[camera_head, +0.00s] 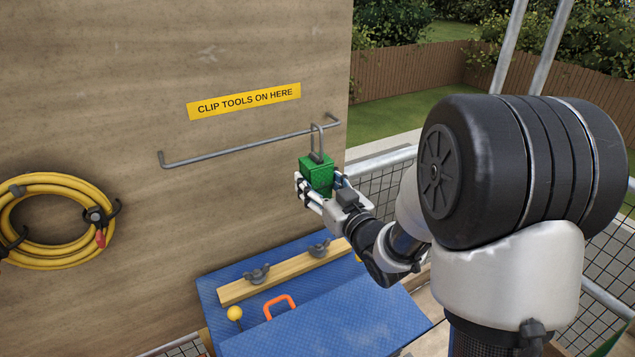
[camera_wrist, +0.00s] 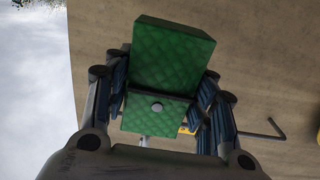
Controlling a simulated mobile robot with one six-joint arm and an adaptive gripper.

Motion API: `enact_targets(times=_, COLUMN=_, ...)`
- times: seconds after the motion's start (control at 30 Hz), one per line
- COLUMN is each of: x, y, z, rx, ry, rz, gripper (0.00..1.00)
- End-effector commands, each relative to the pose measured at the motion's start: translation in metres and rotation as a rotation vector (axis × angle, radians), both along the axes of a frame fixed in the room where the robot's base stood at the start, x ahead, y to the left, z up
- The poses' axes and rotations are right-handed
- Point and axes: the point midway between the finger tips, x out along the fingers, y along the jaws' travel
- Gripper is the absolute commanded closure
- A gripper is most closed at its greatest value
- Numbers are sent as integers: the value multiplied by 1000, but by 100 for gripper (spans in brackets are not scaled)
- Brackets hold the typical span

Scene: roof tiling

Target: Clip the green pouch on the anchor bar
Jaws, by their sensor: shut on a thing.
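The green pouch (camera_head: 316,176) is upright in my gripper (camera_head: 320,190), which is shut on it. A grey metal clip loop (camera_head: 317,140) rises from the pouch's top. In the head view the loop overlaps the right part of the grey anchor bar (camera_head: 245,146); I cannot tell whether it is around the bar or in front of it. In the wrist view the pouch (camera_wrist: 168,60) sits between the fingers (camera_wrist: 160,100), and one bent end of the bar (camera_wrist: 277,128) shows at the right.
A yellow sign (camera_head: 244,101) is above the bar on the wooden wall (camera_head: 150,60). A coiled yellow hose (camera_head: 50,180) hangs at left. Below are a blue surface (camera_head: 340,310), a wooden strip (camera_head: 285,275) with dark wing-like knobs and an orange handle (camera_head: 280,306). Mesh railing (camera_head: 385,175) stands right.

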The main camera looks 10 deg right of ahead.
Motion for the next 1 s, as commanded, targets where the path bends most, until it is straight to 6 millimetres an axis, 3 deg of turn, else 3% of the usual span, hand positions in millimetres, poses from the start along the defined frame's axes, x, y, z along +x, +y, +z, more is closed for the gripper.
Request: enact_targets(times=1.0, x=17, y=6, z=1, rx=0, ry=-4, rz=1, gripper=85)
